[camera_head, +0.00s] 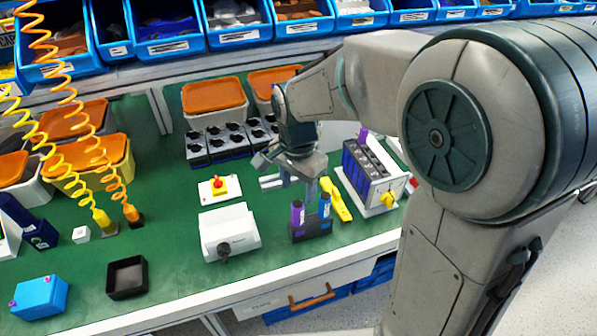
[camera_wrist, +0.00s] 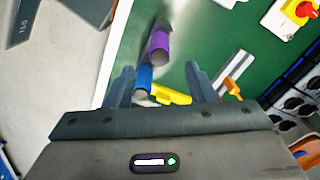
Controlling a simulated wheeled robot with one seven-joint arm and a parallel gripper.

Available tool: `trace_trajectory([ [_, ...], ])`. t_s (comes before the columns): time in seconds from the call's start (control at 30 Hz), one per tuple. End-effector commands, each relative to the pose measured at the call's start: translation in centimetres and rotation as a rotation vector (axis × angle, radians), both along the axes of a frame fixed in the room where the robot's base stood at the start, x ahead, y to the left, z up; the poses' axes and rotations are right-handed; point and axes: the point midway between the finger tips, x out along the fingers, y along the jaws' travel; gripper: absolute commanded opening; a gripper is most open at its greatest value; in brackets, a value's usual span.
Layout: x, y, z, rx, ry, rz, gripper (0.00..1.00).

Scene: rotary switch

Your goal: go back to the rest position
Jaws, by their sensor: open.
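My gripper (camera_head: 292,184) is open and empty above the green workbench; in the wrist view its two fingers (camera_wrist: 163,85) stand apart. Below it, a dark holder (camera_head: 311,231) carries a purple cylinder (camera_head: 297,212) and a blue cylinder (camera_head: 324,205). In the wrist view the purple cylinder (camera_wrist: 159,46) and the blue cylinder (camera_wrist: 144,80) show between the fingers, lower down. A white box with a black rotary knob (camera_head: 224,249) stands left of the gripper. A box with a yellow rotary knob (camera_head: 388,199) stands to the right.
A yellow tool (camera_head: 336,200) lies beside the holder. A red emergency button (camera_head: 218,184) sits to the left. Black-topped blocks (camera_head: 220,143) and orange-lidded bins (camera_head: 214,94) stand behind. Coiled yellow hoses (camera_head: 70,100) hang at left.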

Motion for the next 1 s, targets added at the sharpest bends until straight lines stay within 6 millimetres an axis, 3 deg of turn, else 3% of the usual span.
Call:
trace_trajectory([
  [0.1,0.1,0.0,2.2,0.001,-0.004,-0.001,0.50],
  [0.23,0.0,0.0,3.5,0.001,-0.001,-0.001,0.50],
  [0.7,-0.2,-0.3,4.1,0.001,-0.003,0.009,0.50],
  [0.87,-1.9,-2.8,4.8,0.010,-0.043,0.115,0.50],
  [1.0,-4.9,-6.3,5.4,0.005,-0.109,0.301,0.50],
])
